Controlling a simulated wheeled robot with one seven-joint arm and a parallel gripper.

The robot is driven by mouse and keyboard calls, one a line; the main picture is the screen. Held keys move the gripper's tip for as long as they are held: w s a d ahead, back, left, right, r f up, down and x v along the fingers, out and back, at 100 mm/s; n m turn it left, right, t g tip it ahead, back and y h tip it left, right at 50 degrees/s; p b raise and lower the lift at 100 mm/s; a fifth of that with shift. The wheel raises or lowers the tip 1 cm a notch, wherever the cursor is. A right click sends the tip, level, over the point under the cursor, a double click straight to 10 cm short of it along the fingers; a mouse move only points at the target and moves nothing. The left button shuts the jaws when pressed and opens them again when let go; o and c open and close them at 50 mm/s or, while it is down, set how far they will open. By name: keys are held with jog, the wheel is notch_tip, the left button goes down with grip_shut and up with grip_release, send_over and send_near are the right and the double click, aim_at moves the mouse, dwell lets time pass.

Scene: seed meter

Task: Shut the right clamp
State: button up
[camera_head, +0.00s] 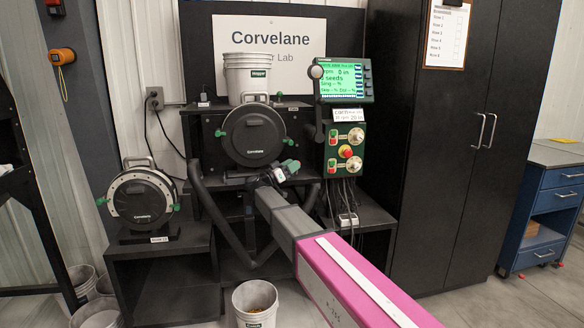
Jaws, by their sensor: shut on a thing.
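The black round seed meter (253,136) stands on the bench at the centre, with its lid facing me. A small green clamp (220,133) shows at its left edge.
The green control box (346,149) and lit monitor (344,81) stand close on the right. A bucket (247,75) sits above the meter. A second meter (140,199) is on the lower left stand. A bucket of seeds (255,304) is on the floor beside my arm.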

jog(key=shift+w, duration=0.1)
jog(key=v, duration=1.1)
jog(key=shift+d, duration=0.15)
